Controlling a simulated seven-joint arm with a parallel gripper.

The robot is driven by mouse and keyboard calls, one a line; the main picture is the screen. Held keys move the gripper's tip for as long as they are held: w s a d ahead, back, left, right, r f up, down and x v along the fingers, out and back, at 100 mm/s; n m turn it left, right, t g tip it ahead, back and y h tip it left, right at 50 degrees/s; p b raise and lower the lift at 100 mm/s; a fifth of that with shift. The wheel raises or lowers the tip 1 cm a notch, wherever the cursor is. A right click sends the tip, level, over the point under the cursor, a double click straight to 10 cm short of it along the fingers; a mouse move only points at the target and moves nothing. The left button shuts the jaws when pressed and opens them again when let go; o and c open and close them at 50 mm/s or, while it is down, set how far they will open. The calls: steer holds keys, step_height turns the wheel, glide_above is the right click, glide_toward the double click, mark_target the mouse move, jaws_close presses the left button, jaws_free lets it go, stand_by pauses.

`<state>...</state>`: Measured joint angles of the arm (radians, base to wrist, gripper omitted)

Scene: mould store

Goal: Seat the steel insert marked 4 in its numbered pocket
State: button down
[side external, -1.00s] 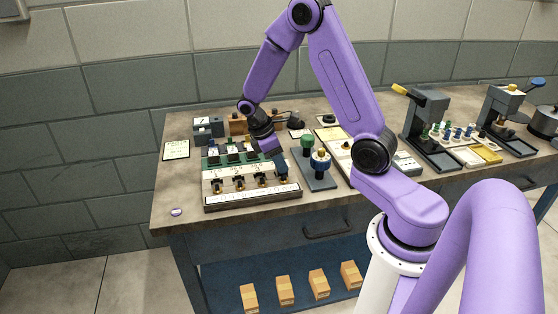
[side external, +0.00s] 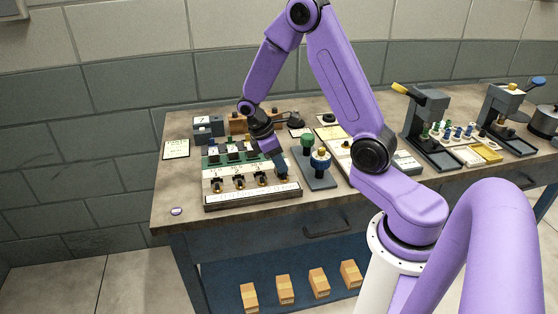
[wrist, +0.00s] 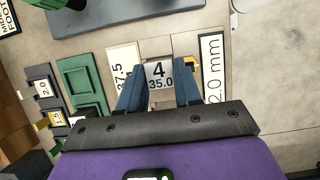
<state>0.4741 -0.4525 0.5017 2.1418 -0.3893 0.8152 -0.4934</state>
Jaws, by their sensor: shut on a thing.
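The steel insert marked 4 (wrist: 160,72), a pale grey block that also reads 35.0, sits between my blue fingers in the wrist view. My gripper (wrist: 160,92) is shut on it. In the side view my gripper (side external: 282,169) points down at the right end of the numbered rack (side external: 252,199). The fingers and arm hide the insert there. The pocket under it is hidden, so I cannot tell whether the insert touches or sits in it. A brass-coloured part (wrist: 194,63) shows just right of the insert.
A dark stand with green (side external: 307,140) and blue-and-white (side external: 320,160) knobs stands close to the right of the rack. A grey block (side external: 208,126) lies behind the rack. Presses (side external: 428,118) stand farther right. The bench's front left corner is mostly clear.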

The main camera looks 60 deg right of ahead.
steer(key=shift+f, duration=0.35)
steer(key=shift+r, duration=0.25)
stand_by(3.6)
steer(key=c, duration=0.8)
jaws_free()
steer(key=shift+o, duration=0.5)
steer(key=shift+s+a, duration=0.15)
steer(key=shift+c, duration=1.3)
steer(key=shift+r, duration=0.1)
